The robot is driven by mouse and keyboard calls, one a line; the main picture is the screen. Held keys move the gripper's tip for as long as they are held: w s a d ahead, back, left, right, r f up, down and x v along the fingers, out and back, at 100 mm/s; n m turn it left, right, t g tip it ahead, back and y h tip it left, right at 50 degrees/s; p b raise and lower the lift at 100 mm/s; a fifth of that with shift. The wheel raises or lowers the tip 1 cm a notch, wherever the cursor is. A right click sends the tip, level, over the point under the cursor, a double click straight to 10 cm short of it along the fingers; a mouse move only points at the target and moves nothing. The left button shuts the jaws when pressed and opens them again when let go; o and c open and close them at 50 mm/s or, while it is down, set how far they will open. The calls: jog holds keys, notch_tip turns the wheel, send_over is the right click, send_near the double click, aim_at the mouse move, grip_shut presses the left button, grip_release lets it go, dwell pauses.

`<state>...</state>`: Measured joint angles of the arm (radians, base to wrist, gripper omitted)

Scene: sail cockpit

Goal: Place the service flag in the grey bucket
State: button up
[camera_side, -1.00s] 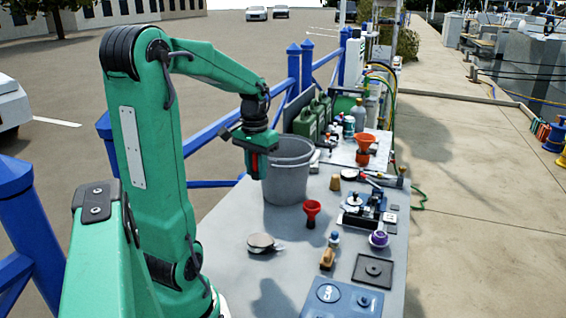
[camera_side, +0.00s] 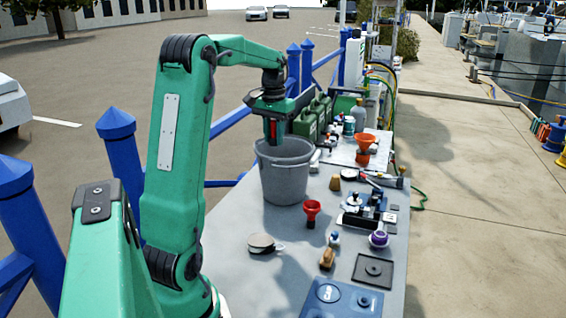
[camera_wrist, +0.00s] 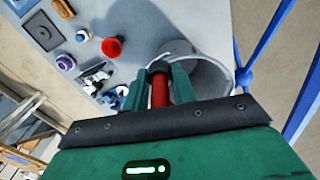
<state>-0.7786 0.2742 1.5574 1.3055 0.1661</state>
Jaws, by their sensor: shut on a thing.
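The grey bucket (camera_side: 284,180) stands upright on the bench in the side view. Its rim and part of its inside show beyond the fingers in the wrist view (camera_wrist: 205,75). My gripper (camera_side: 272,128) is above the bucket's opening, pointing down. In the wrist view my gripper (camera_wrist: 160,88) is shut on a red rod-shaped thing with a dark end, seemingly the rolled service flag (camera_wrist: 159,92). A little of its red also shows between the fingers in the side view (camera_side: 272,130). The rest of it is hidden by the fingers.
A round pale-topped item (camera_side: 261,242) lies in front. Green canisters (camera_side: 306,122) stand behind. A blue railing (camera_side: 232,118) runs along the left.

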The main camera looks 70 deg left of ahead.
jog(key=shift+w+a+f+n, duration=0.6)
jog(key=shift+w+a+f, duration=0.7)
jog(key=shift+w+a, duration=3.5)
jog(key=f, duration=1.7)
jog(key=shift+s+a+f, duration=0.2)
jog(key=shift+s+a, duration=0.05)
jog(key=shift+s, duration=0.05)
jog(key=shift+f, duration=0.1)
jog(key=shift+f, duration=1.75)
jog(key=shift+f, duration=0.15)
jog(key=o, duration=1)
